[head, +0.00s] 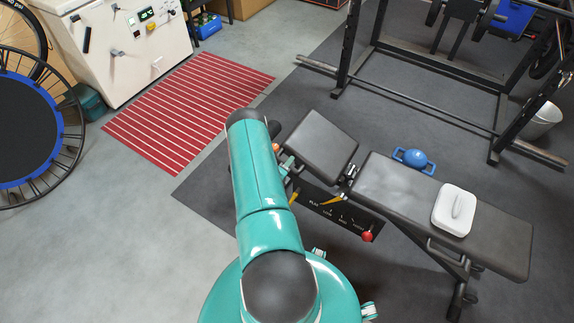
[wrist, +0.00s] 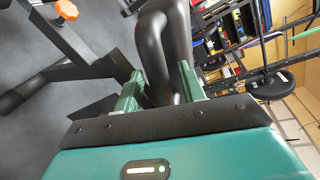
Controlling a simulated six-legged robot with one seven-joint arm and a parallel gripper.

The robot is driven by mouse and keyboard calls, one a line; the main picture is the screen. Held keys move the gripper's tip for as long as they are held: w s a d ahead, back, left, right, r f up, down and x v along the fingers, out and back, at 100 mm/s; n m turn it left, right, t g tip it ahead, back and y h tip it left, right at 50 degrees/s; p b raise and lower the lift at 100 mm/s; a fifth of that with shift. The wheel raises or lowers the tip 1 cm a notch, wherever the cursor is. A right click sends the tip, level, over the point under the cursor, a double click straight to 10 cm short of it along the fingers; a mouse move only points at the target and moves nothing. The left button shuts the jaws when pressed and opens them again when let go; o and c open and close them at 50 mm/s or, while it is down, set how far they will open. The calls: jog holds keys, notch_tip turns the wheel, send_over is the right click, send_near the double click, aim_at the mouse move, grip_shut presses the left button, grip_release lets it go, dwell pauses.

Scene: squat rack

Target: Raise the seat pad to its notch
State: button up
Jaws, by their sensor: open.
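The short black seat pad (head: 320,145) of the bench is in the middle of the head view, beside the long pad (head: 395,188). A dark labelled notch plate (head: 340,212) with a yellow pointer and a red knob (head: 367,236) is below the pads. My gripper (head: 285,168) is at the seat pad's left edge, mostly hidden by my teal arm. In the wrist view my gripper (wrist: 160,92) has its two green fingers apart. A dark rounded part (wrist: 165,45) shows between and beyond them; I cannot tell whether it is the seat pad or whether they touch it.
A rack with a barbell (head: 415,97) is behind. A red striped mat (head: 185,108) and a trampoline (head: 30,125) are left. The grey floor front left is clear.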

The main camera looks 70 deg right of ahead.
jog(key=v, duration=1.3)
jog(key=shift+a, duration=0.35)
jog(key=shift+r, duration=0.15)
